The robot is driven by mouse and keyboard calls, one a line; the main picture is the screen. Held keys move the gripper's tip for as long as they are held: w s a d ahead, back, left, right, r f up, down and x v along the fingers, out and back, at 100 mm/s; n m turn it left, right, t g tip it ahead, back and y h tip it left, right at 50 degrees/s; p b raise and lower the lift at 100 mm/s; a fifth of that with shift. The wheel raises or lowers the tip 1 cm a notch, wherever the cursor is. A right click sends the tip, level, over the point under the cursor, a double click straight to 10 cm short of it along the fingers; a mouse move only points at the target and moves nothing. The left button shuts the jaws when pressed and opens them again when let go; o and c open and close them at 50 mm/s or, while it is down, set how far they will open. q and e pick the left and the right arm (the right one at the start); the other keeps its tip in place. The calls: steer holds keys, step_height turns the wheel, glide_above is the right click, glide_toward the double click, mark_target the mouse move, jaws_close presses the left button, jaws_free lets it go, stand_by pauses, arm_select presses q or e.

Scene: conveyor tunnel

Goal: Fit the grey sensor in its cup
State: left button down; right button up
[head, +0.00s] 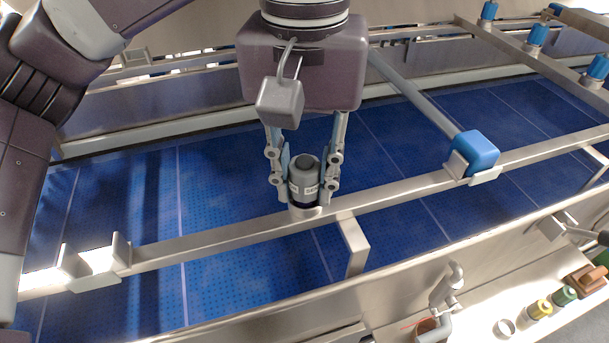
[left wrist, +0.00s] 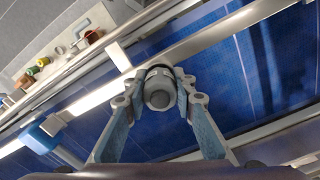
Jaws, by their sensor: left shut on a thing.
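The grey sensor (head: 304,178) is a short upright cylinder with a lettered light band and a dark lower part. My left gripper (head: 305,187) is shut on it, one finger at each side. Its lower end is at a small light metal cup (head: 305,213) on the steel rail; whether it is seated inside or just above cannot be told. In the left wrist view the sensor (left wrist: 160,92) shows end-on between the fingers, over the rail, and hides most of the cup. My right gripper is not in view.
The steel rail (head: 215,238) crosses above the blue belt (head: 230,190). A blue block (head: 474,152) sits in a bracket to the right; an empty bracket (head: 95,262) is at left. A front shelf holds a yellow cylinder (head: 539,309) and a green cylinder (head: 564,295).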

mark_target(308, 161)
arm_select(q)
steer(key=shift+s+f, duration=0.25)
steer(key=shift+f, duration=0.45)
steer(key=c, duration=1.8)
jaws_free()
steer(key=shift+o, duration=1.4)
steer(key=shift+w+d, duration=0.1)
steer(key=shift+w, duration=0.15)
steer(key=shift+s+r, duration=0.1)
steer(key=shift+r, duration=0.25)
steer(key=shift+r, duration=0.35)
step_height(308, 161, up, 11)
steer(key=shift+r, duration=0.1)
